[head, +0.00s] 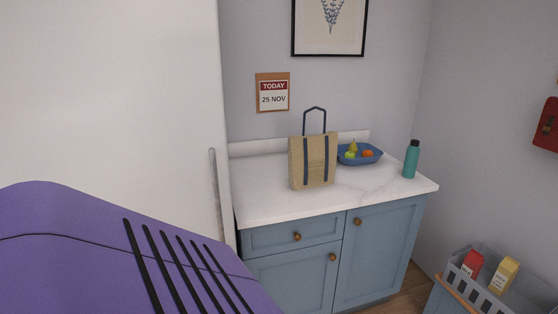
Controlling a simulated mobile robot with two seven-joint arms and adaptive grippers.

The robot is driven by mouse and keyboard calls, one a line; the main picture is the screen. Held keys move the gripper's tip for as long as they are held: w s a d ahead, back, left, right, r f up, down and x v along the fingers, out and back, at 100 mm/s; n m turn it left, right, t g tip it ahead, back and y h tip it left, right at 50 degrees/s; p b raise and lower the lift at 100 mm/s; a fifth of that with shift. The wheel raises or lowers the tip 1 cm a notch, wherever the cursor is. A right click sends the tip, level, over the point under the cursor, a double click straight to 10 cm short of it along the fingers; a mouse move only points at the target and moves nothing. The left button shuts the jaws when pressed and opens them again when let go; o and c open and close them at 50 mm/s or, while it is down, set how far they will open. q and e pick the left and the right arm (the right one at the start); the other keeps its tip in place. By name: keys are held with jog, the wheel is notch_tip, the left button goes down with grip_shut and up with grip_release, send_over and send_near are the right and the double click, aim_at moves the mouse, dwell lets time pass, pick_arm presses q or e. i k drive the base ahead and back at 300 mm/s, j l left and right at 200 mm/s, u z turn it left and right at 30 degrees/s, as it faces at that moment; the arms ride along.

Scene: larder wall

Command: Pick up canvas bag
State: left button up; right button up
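The canvas bag (313,162) is tan with dark blue vertical straps and a dark blue handle loop standing up. It stands upright on the white marble-look countertop (265,208), near the middle. Neither of my grippers shows in the head view, and nothing is touching the bag.
A blue fruit bowl (374,159) stands just right of the bag, and a teal bottle (411,159) is near the counter's right end. Blue cabinets (375,255) are below. A tall white unit (110,100) is at left. A grey crate (519,295) with cartons is at lower right.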

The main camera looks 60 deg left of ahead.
aim_at(312, 159)
jog(key=u, duration=1.75)
jog(key=i+l+u, duration=0.1)
jog(key=i, duration=0.55)
